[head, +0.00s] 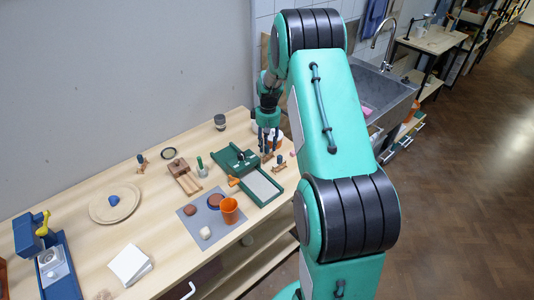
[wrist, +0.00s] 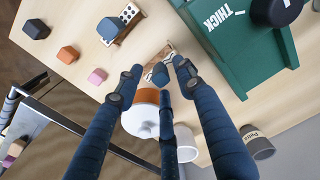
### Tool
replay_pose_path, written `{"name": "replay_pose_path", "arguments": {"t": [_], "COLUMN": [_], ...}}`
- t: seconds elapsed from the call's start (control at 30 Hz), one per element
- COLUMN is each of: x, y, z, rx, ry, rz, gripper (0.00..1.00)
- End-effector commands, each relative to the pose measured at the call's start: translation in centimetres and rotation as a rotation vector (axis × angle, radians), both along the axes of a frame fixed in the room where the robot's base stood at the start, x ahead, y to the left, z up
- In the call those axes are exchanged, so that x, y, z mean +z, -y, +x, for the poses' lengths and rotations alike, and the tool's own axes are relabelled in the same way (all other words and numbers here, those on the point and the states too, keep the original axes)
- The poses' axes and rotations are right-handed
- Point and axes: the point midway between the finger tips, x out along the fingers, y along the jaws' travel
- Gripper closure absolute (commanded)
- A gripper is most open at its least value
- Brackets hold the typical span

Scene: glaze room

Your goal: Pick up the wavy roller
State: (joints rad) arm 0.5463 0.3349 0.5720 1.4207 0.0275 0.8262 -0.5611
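A small roller with a dark blue knob (wrist: 158,75) and a pale wooden body lies on the table below my gripper in the wrist view. In the head view, one roller (head: 280,161) shows right of my gripper, and another (head: 140,160) lies at the far left. My gripper (wrist: 157,72) is open, its dark blue fingers spread around the nearer knob with nothing clearly held; it points down in the head view (head: 268,143).
A white jar with an orange band (wrist: 146,110) stands close to the fingers. A green box marked THICK (wrist: 240,45) is beside them. Small coloured blocks (wrist: 67,55) lie near the table edge. A grey cup (wrist: 257,143) stands behind.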

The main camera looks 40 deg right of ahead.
Motion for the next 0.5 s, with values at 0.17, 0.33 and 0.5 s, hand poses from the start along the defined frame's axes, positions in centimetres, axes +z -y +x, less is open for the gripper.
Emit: {"name": "replay_pose_path", "arguments": {"t": [0.17,0.33,0.5], "x": [-2.1,-2.6,-2.5], "y": [-0.1,-0.1,-0.1], "z": [0.0,0.0,0.0], "rx": [0.0,0.0,0.0], "ry": [-0.001,0.0,0.0], "rz": [0.001,0.0,0.0], "gripper": [0.62,0.62,0.62]}}
